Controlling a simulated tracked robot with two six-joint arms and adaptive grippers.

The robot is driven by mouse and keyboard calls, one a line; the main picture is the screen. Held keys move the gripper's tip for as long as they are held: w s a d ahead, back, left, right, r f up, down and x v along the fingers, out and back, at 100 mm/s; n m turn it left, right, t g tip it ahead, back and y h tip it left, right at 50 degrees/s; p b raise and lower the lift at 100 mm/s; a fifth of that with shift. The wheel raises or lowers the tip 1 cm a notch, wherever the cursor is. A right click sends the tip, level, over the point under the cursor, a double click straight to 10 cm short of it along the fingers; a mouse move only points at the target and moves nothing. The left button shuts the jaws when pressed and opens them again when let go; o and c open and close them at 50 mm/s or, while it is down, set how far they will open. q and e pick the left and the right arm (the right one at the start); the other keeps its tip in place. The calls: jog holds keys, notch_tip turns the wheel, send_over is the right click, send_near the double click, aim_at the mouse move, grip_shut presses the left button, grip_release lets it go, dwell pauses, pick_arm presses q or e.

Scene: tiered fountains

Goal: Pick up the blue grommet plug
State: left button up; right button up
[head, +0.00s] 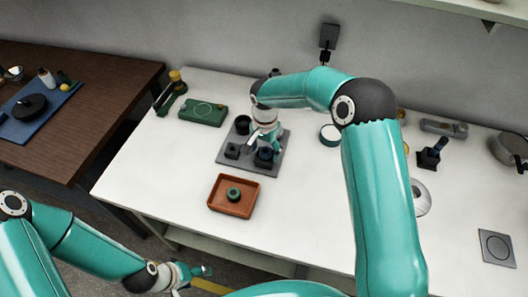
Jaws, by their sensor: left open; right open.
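A round dark-blue piece (264,157), which looks like the blue grommet plug, sits at the front right of a grey plate (236,164) on the white table. My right gripper (266,145) points down over the plate, open, with its fingers at or just above this piece. I cannot tell whether they touch it, and the fingers hide part of it. My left gripper (203,277) is open and empty, low in front of the table's front edge.
Dark blocks (232,151) and a dark cup (242,124) stand on the plate. An orange tray (219,205) holding a dark green ring (234,195) lies in front. A green box (203,112) lies at the back left. White table is clear around the tray.

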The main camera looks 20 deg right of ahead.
jog(key=shift+c, duration=0.2)
jog(key=c, duration=0.9)
jog(key=shift+r, duration=0.15)
